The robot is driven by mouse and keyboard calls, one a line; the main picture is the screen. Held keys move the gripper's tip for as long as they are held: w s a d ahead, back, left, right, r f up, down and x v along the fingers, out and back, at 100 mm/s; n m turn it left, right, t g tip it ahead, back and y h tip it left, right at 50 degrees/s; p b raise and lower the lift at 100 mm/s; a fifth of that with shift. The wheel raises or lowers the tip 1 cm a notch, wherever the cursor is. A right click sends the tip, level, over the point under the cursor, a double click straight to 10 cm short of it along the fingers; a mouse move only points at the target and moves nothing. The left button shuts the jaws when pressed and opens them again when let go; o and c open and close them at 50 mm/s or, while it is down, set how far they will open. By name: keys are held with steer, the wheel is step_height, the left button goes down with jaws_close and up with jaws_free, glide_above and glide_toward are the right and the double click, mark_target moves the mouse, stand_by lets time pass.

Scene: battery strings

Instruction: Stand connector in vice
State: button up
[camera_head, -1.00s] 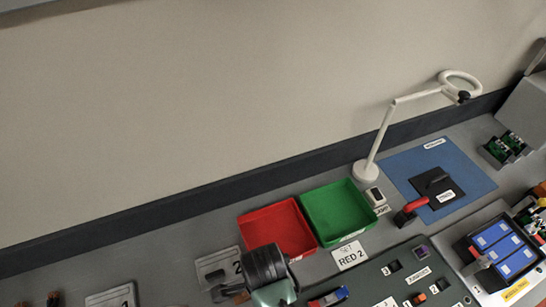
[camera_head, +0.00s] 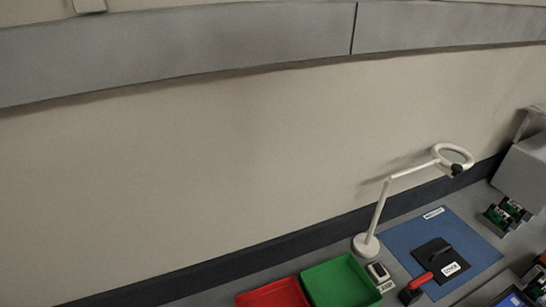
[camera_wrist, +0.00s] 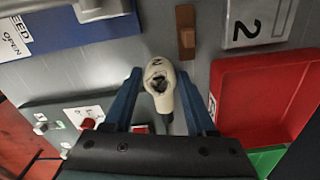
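In the wrist view, my gripper (camera_wrist: 160,75) has two blue fingers standing wide apart. A pale cream connector (camera_wrist: 160,80) with a dark opening in its end shows between the fingers, with space visible on both sides. A short dark piece shows below it, and its lower end is hidden by my gripper body. I cannot tell whether it is level with the fingertips or below them. No vice can be made out for certain; a blue and silver block (camera_wrist: 102,10) at the top left is cut off. My gripper is not in the head view.
A brown block (camera_wrist: 186,32), a grey plate marked 2 (camera_wrist: 256,22) and a red tray (camera_wrist: 222,75) lie nearby.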

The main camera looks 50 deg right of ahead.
jaws_close()
